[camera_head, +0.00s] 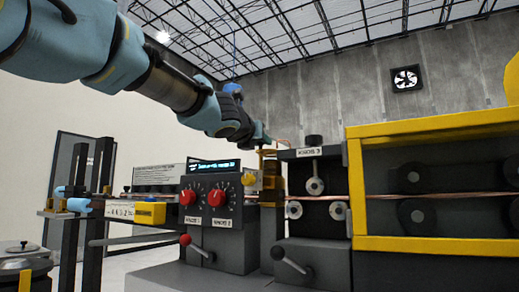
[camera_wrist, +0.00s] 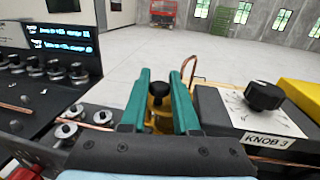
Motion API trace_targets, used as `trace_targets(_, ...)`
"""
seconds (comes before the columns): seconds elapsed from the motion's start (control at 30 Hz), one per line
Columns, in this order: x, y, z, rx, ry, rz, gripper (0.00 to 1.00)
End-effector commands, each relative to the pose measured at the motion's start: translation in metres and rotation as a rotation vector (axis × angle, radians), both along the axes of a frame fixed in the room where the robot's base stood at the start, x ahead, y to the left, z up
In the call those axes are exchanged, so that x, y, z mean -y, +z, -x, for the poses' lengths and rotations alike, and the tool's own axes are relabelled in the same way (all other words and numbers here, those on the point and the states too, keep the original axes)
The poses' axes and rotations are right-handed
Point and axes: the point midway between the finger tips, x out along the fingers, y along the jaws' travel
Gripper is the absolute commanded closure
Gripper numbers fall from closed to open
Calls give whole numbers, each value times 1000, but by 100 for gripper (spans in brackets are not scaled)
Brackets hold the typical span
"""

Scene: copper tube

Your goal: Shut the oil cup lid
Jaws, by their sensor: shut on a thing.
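The oil cup (camera_head: 268,153) shows in the head view as a small yellow fitting on a post, left of the KNOB 3 unit. In the wrist view, a dark knob (camera_wrist: 157,89) with yellow around it sits between my fingers; it looks like the oil cup lid. My gripper (camera_wrist: 159,72) has two teal fingers, one on each side of this knob, shut on it. In the head view my gripper (camera_head: 262,138) reaches the cup from the upper left. The fingers hide much of the cup, and I cannot tell the lid's exact angle.
The KNOB 3 unit (camera_head: 313,190) stands close right of the gripper. A control box (camera_head: 212,212) with red knobs is on the left. A yellow-framed guard (camera_head: 435,130) stands at the right. A copper loop (camera_wrist: 189,68) rises just right of my fingers.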

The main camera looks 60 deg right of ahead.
Motion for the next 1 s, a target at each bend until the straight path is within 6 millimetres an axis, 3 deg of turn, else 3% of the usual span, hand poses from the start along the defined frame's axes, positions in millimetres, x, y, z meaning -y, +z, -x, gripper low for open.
trace_targets(0.43,4,-4,6,-2,149,2,100)
trace_targets(1.0,16,3,17,-1,549,-1,100)
